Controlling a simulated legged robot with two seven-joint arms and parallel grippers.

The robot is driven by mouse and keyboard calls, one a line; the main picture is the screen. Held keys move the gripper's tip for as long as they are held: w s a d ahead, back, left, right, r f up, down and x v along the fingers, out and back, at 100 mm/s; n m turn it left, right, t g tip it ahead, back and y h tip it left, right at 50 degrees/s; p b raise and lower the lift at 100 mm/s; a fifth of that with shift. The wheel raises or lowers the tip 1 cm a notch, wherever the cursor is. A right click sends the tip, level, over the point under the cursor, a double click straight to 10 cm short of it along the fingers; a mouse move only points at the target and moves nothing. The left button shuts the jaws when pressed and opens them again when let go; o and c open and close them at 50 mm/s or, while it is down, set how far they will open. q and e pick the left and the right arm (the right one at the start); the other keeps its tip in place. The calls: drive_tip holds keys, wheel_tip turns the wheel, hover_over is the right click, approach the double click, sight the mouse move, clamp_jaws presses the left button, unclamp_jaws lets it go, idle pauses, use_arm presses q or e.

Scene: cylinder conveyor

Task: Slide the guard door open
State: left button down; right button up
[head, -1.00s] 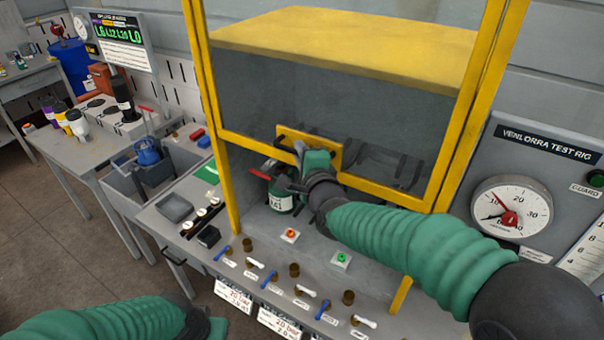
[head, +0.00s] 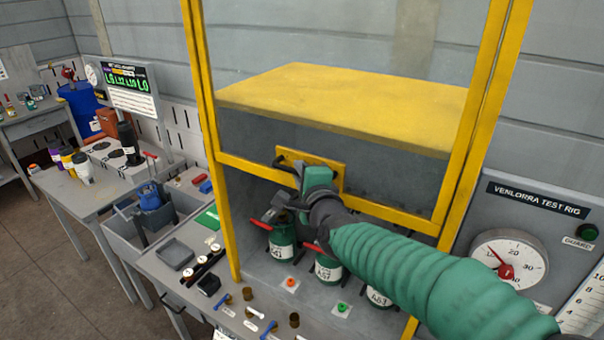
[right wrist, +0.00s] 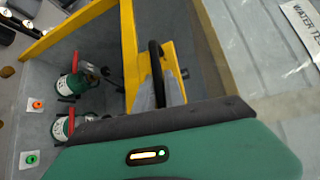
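The guard door (head: 385,217) is a clear panel with a yellow lower rail on the yellow-framed cabinet. It is part-way up, with a gap below its rail. A black handle (head: 290,164) sits on a yellow plate on the rail. It also shows in the right wrist view (right wrist: 154,62). My right gripper (head: 291,186) is at the handle. In the right wrist view its grey fingers (right wrist: 159,92) lie on either side of the handle bar and look closed on it. My left gripper is out of view.
Green cylinders (head: 282,243) stand inside the cabinet under the door. An orange button (head: 290,283) and a green button (head: 343,308) are on the bench in front. A gauge panel (head: 530,250) is at right; a grey bin (head: 150,215) is at left.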

drive_tip(key=o, duration=0.3)
drive_tip(key=shift+a, duration=0.15)
drive_tip(key=shift+o, duration=0.2)
drive_tip(key=shift+a, duration=0.1)
drive_tip(key=shift+s+f+b, duration=0.1)
drive_tip(key=shift+s+b, duration=0.2)
drive_tip(key=b+v, duration=0.2)
drive_tip(key=v, duration=1.4)
